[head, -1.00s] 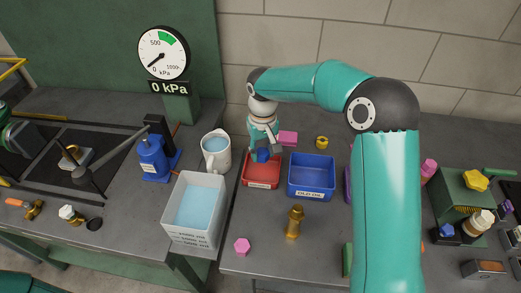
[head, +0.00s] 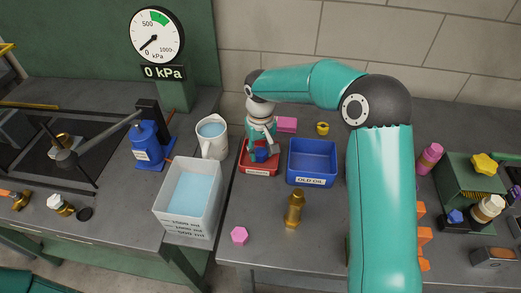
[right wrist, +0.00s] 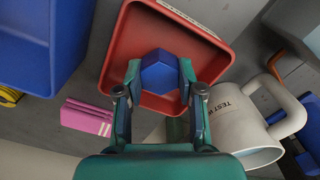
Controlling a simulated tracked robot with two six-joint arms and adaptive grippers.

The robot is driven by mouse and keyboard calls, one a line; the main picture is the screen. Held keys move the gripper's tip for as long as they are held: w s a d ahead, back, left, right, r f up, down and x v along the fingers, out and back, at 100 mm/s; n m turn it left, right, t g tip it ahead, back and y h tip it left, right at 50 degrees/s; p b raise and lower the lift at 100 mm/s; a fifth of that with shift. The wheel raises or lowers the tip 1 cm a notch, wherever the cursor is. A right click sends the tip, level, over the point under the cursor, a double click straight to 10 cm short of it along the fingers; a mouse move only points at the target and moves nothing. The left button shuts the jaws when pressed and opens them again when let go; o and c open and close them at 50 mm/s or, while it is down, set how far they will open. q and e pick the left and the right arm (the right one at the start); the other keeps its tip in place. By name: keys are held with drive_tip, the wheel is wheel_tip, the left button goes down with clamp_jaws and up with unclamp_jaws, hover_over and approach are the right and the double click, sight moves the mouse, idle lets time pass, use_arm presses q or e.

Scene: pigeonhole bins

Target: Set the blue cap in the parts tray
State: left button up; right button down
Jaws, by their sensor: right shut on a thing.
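The blue cap (head: 261,155) is hexagonal and sits between the fingers of my right gripper (head: 262,149). In the right wrist view the cap (right wrist: 160,72) shows between both fingertips of the gripper (right wrist: 160,88), which is shut on it. The red tray (head: 246,166) is below the cap, with a label on its front that I cannot read. The cap is over or inside the middle of the tray; I cannot tell if it touches the floor. The tray's red wall (right wrist: 112,70) surrounds the cap in the wrist view. My left gripper is not in view.
A blue "OLD OIL" bin (head: 312,153) stands right of the tray. A white mug (head: 212,137) and a measuring container (head: 188,205) stand left. A pink block (head: 287,124) lies behind. A brass fitting (head: 293,209) and pink hexagonal piece (head: 239,235) are in front.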

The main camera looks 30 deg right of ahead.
sight(260, 152)
drive_tip(key=shift+f+b, duration=0.35)
drive_tip(key=shift+f, duration=0.1)
drive_tip(key=c, duration=0.6)
unclamp_jaws()
drive_tip(key=shift+c, duration=0.2)
drive_tip(key=shift+r, duration=0.1)
drive_tip(key=shift+r+p, duration=3.3)
drive_tip(key=shift+r, duration=1.15)
